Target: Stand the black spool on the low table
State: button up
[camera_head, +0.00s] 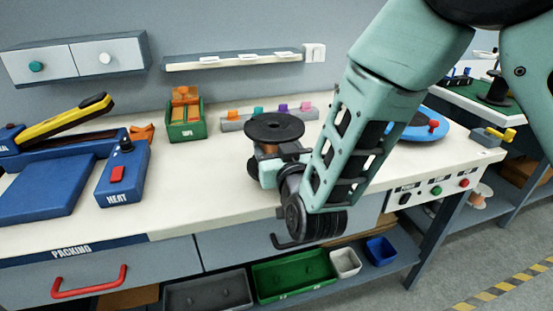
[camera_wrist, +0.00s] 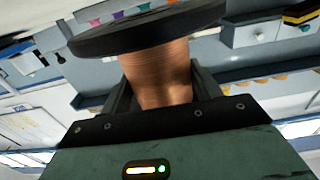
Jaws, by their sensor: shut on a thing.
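The black spool (camera_head: 274,127) has a wide, flat black flange on top and a copper-coloured wound core below it. In the head view it is above the white workbench, roughly upright. In the wrist view the flange (camera_wrist: 150,30) is tilted and the copper core (camera_wrist: 160,75) sits between the dark fingers. My gripper (camera_head: 266,158) is shut on the core, under the upper flange.
The workbench (camera_head: 215,185) holds a blue heat sealer (camera_head: 123,175), a green bin (camera_head: 186,125), a rack of coloured pegs (camera_head: 240,122) and a blue disc (camera_head: 412,131) partly behind my arm. Bins (camera_head: 292,274) stand on the shelf below. Open floor lies at the lower right.

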aim_at(278, 128)
notch_tip(278, 128, up, 5)
jog(key=shift+f, duration=0.1)
jog(key=shift+w+d+r, duration=0.1)
jog(key=shift+d+r, duration=0.1)
jog(key=shift+r, duration=0.1)
jog(key=w+d+f+m+h+p, duration=0.1)
jog(key=w+d+f+p, duration=0.1)
jog(key=d, duration=0.8)
jog(key=w+d+f+m+h+p, duration=0.1)
jog(key=w+d+f+h+p, duration=0.1)
jog(key=d, duration=0.8)
jog(key=w+d+f+m+h+p, duration=0.1)
jog(key=w+d+f+h+p, duration=0.1)
jog(key=d, duration=0.9)
jog(key=shift+w+f+t+p, duration=0.15)
jog(key=shift+w+t+p, duration=0.2)
jog(key=shift+p, duration=0.45)
jog(key=shift+d+f, duration=0.15)
jog(key=shift+d, duration=0.2)
